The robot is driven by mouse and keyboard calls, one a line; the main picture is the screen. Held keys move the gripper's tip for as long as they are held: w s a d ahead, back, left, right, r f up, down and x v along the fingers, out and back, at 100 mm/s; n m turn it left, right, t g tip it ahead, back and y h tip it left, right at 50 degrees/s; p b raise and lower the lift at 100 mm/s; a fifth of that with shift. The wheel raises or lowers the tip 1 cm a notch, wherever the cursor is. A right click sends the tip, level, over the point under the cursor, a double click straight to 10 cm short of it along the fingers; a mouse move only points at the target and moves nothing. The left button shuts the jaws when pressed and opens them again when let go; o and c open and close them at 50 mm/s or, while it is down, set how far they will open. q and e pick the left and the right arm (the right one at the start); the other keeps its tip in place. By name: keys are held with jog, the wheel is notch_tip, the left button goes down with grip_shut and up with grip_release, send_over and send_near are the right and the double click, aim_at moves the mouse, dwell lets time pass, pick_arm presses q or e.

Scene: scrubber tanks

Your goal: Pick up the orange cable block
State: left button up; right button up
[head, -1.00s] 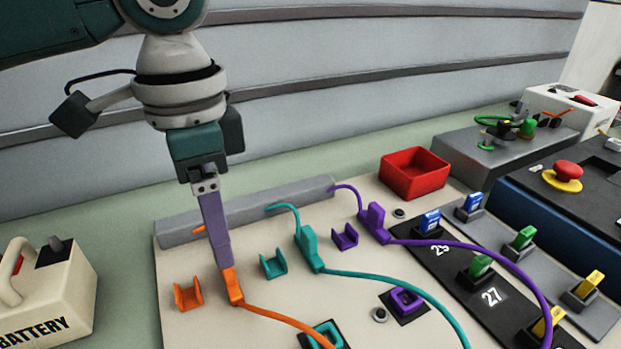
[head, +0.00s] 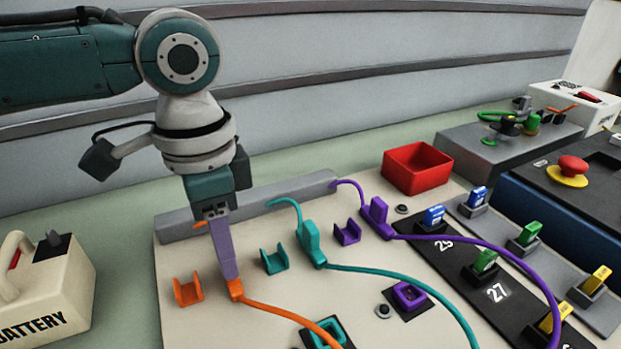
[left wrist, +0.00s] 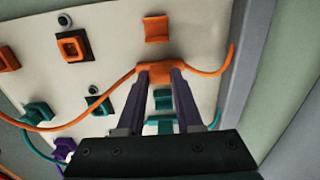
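The orange cable block (head: 236,291) stands on the cream board, with an orange cable running from it to the lower right. The left gripper (head: 231,280) points down over it; its purple finger hides most of the block in the head view. In the left wrist view the block (left wrist: 158,75) lies between the two purple fingertips (left wrist: 160,73), with no clear gap on either side. I cannot tell whether the fingers press on it. My right gripper is not in view.
An empty orange holder (head: 187,291) stands left of the block. A teal cable block (head: 311,246) and a purple one (head: 377,218) stand to the right, with cables crossing the board. A grey bar (head: 290,193) runs behind. A battery box (head: 50,295) stands at left.

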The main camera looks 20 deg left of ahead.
pick_arm(q)
grip_shut()
notch_tip(320, 180, up, 19)
jog(key=p, duration=0.3)
jog(key=shift+f+b, duration=0.5)
jog(key=shift+f, duration=1.65)
